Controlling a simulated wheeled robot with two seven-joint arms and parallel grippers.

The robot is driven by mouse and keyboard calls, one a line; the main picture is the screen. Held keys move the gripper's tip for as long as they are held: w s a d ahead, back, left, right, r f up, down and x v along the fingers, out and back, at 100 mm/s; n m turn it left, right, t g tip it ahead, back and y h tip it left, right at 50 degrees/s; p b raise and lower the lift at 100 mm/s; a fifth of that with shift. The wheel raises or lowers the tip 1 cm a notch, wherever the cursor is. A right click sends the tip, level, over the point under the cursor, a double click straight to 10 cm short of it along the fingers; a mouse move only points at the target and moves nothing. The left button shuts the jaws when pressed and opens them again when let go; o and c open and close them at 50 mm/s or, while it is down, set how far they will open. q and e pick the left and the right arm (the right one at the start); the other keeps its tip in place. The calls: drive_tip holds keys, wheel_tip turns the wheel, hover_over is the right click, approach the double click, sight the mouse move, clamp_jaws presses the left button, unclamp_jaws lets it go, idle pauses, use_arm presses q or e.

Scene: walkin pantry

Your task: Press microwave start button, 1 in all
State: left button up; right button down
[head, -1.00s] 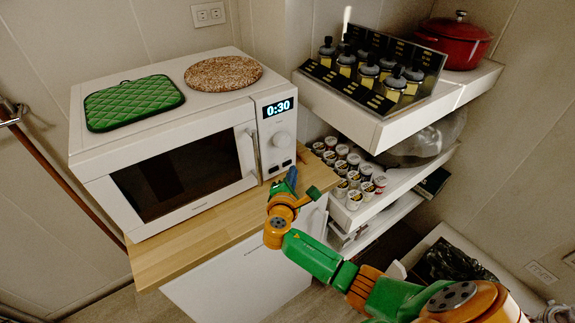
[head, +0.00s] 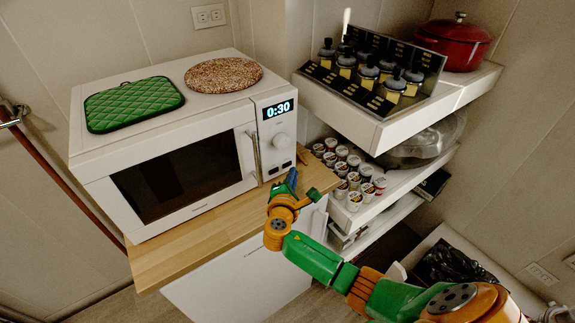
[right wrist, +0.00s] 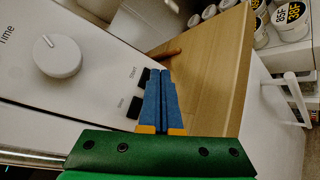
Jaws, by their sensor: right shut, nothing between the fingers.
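The white microwave (head: 190,125) stands on a wooden counter, its door shut and its display (head: 277,109) reading 0:30. Two small dark buttons sit low on its control panel, below the round dial (head: 281,141). In the right wrist view the upper button (right wrist: 143,77) and the lower button (right wrist: 134,107) show beside the fingers; the small labels are hard to read. My right gripper (head: 291,173) is shut and empty, in front of the panel's lower right. Its blue fingertips (right wrist: 161,80) overlap the upper button's edge in the picture; contact cannot be told. My left gripper is out of view.
A green pot holder (head: 134,103) and a round cork mat (head: 223,74) lie on the microwave. To the right, shelves hold a rack of dark bottles (head: 368,72), several small cups (head: 350,170) and a red pot (head: 455,42). The counter front (head: 190,253) is bare.

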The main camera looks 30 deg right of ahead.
drive_tip(key=shift+w, duration=0.1)
idle(0.7)
drive_tip(key=shift+w, duration=0.35)
